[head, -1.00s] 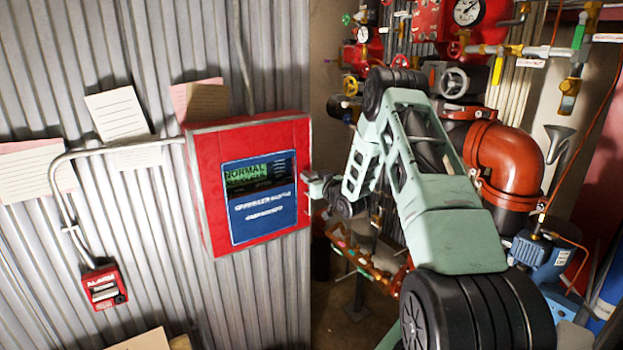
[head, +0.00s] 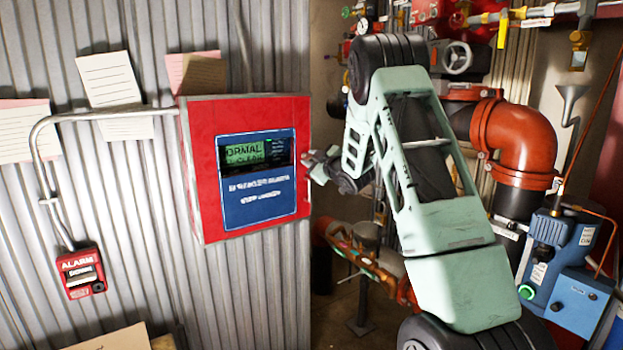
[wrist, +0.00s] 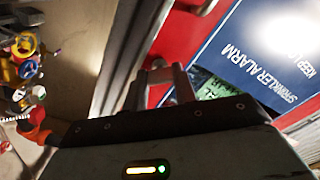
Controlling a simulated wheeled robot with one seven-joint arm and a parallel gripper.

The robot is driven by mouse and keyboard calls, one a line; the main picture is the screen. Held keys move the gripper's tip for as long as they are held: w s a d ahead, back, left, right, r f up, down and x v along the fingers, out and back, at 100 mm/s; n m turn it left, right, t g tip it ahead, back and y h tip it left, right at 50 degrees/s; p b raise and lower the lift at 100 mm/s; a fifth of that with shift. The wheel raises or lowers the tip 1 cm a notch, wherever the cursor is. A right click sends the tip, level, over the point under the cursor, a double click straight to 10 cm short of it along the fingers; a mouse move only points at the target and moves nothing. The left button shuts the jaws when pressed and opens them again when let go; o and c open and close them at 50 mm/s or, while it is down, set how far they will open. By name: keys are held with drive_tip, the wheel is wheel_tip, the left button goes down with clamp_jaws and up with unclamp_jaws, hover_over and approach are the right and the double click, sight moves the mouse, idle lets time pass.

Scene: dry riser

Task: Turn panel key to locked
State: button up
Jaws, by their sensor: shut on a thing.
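The red alarm panel (head: 205,150) hangs on the corrugated wall, with a blue face plate (head: 260,212) and a small green display reading normal. My gripper (head: 312,165) is at the panel's right edge. In the wrist view, my gripper's fingers (wrist: 162,84) are close together in front of the red panel (wrist: 190,42), beside the blue plate (wrist: 262,62) lettered "SPRINKLER ALARM". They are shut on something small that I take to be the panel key. The key itself is hidden by the fingers, and its turn position cannot be seen.
A red alarm call point (head: 81,273) and a grey conduit (head: 45,160) are on the wall to the left. Paper notes (head: 109,79) are stuck above. Orange-red pipework (head: 520,140) and a blue pump unit (head: 560,255) stand to the right, behind my arm.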

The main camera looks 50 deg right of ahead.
drive_tip(key=n+b, duration=0.2)
drive_tip(key=b, duration=0.1)
drive_tip(key=n+b, duration=0.1)
drive_tip(key=b, duration=0.2)
drive_tip(key=n+b, duration=0.2)
drive_tip(key=b, duration=0.1)
drive_tip(key=shift+a+f+n, duration=0.1)
drive_tip(key=shift+f+n, duration=0.2)
drive_tip(key=shift+f, duration=0.05)
drive_tip(key=shift+c, duration=0.2)
drive_tip(key=n+b, duration=0.1)
drive_tip(key=b, duration=0.1)
drive_tip(key=n+b, duration=0.3)
drive_tip(key=shift+r+b, duration=0.25)
drive_tip(key=shift+b, duration=0.05)
drive_tip(key=shift+r, duration=0.1)
drive_tip(key=o, duration=1)
drive_tip(key=b+v, duration=0.2)
drive_tip(key=v, duration=1.5)
drive_tip(key=shift+s, duration=0.15)
